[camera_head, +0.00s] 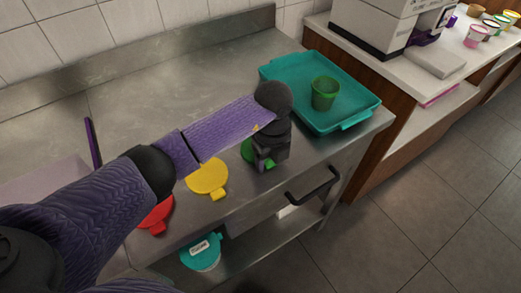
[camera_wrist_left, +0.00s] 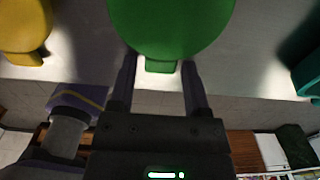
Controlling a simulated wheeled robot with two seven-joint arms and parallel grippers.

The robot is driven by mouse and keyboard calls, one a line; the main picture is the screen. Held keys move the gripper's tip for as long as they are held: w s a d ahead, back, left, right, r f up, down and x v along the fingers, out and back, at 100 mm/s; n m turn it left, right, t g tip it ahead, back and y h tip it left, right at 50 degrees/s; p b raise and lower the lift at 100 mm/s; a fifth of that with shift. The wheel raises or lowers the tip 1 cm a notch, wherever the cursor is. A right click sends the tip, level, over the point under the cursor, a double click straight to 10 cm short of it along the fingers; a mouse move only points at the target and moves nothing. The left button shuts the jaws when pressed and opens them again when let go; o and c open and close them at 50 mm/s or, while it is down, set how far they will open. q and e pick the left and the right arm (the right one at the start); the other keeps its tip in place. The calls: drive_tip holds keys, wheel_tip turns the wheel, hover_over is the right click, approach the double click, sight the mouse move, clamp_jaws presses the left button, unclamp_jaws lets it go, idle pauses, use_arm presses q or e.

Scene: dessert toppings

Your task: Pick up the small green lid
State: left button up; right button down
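The small green lid (camera_wrist_left: 170,25) lies on the steel counter, with its tab pointing toward my left gripper in the left wrist view. In the head view the lid (camera_head: 248,151) is partly hidden by my left arm and gripper. My left gripper (camera_head: 264,165) is at the lid's near edge. In the left wrist view its fingers (camera_wrist_left: 160,75) are apart, one on each side of the tab. Whether they touch the tab or lid cannot be told. My right gripper is not in view.
A yellow lid (camera_head: 207,177) and a red lid (camera_head: 156,214) lie to the left. A teal tray (camera_head: 350,110) holding a green cup (camera_head: 324,93) is at the right. A teal-lidded tub (camera_head: 201,252) stands below the counter, near a black handle (camera_head: 313,185).

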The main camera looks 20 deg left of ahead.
use_arm(q)
clamp_jaws()
